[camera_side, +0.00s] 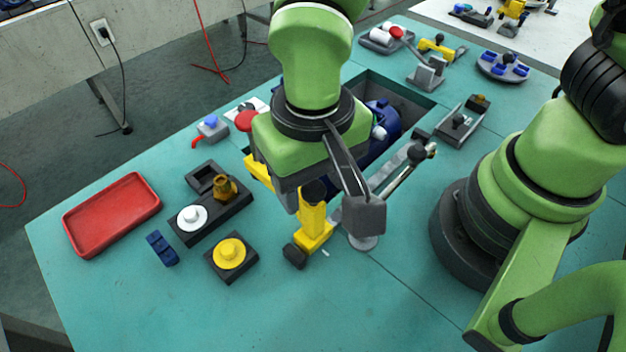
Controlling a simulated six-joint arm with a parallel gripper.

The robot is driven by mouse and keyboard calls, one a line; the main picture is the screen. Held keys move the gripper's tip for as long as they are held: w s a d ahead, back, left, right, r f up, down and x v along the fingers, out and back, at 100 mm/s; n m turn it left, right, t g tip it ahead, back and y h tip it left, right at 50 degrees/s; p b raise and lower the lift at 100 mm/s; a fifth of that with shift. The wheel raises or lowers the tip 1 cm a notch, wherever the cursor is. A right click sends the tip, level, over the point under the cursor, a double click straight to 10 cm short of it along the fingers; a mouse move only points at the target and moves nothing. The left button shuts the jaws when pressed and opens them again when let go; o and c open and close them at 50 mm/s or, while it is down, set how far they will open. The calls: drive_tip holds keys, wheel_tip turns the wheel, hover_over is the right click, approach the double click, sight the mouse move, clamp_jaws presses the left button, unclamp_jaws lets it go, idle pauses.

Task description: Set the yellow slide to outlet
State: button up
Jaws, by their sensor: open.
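A dark slide-like fixture (463,121) stands on the teal table to the right of the blue pump. It has a dull yellow-brown block (481,101) at its far right end and a small knob near its middle. I cannot tell for sure that this is the yellow slide, and no outlet mark is readable. My gripper (288,226) has yellow fingers with dark tips and is open, low over the table in front of the pump, well left of the fixture. The farther finger is partly hidden, and I see nothing held.
The blue pump (382,126) sits in a recess partly behind my gripper. A lever with a black ball end (432,150) stands between gripper and fixture. A red tray (112,213), a yellow round cap (229,253) and a yellow clamp (435,47) are nearby.

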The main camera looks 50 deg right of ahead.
drive_tip(key=shift+f, duration=0.65)
clamp_jaws()
drive_tip(key=d, duration=1.1)
drive_tip(key=shift+d, duration=0.3)
drive_tip(key=shift+w, duration=0.1)
unclamp_jaws()
wheel_tip(320, 180, up, 10)
